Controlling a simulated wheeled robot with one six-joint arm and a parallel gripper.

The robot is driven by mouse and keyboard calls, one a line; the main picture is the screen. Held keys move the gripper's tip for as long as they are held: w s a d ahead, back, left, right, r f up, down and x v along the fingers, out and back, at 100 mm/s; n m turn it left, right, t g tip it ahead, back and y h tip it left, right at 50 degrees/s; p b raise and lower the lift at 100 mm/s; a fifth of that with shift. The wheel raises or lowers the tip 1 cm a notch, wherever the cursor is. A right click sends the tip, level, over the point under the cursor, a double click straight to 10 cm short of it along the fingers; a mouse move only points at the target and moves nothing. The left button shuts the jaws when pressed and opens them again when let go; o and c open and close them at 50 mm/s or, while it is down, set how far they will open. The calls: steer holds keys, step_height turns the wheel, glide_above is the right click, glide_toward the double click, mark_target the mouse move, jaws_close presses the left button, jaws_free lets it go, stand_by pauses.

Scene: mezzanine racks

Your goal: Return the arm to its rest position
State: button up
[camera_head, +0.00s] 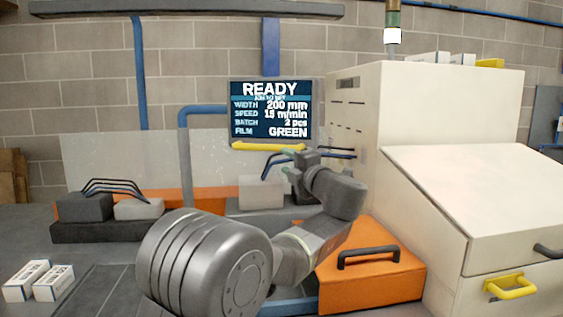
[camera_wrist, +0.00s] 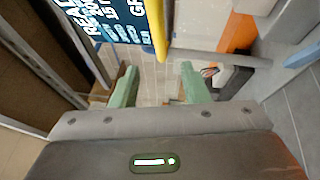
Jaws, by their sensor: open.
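My arm (camera_head: 280,245) reaches up from the lower middle of the head view, bent at a joint right of centre, with its far end in front of the area below the display. My gripper shows in the wrist view (camera_wrist: 158,82), with two green fingers apart and nothing between them. Beyond the fingers in the wrist view, the display (camera_wrist: 112,20) and a yellow bar (camera_wrist: 158,30) lie at the top, tilted.
The display (camera_head: 270,110) reads READY. A cream machine (camera_head: 450,120) with a sloped cover fills the right. An orange box (camera_head: 370,280) with a black handle stands close to my arm. Two small white boxes (camera_head: 38,281) lie at lower left. Grey blocks (camera_head: 85,208) stand behind.

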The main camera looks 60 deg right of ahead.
mark_target(266, 149)
stand_by(0.4)
steer(key=p+x, duration=0.3)
steer(key=x, duration=1)
steer(key=shift+w+d, duration=0.15)
steer(key=shift+w, duration=0.1)
steer(key=shift+s, duration=0.1)
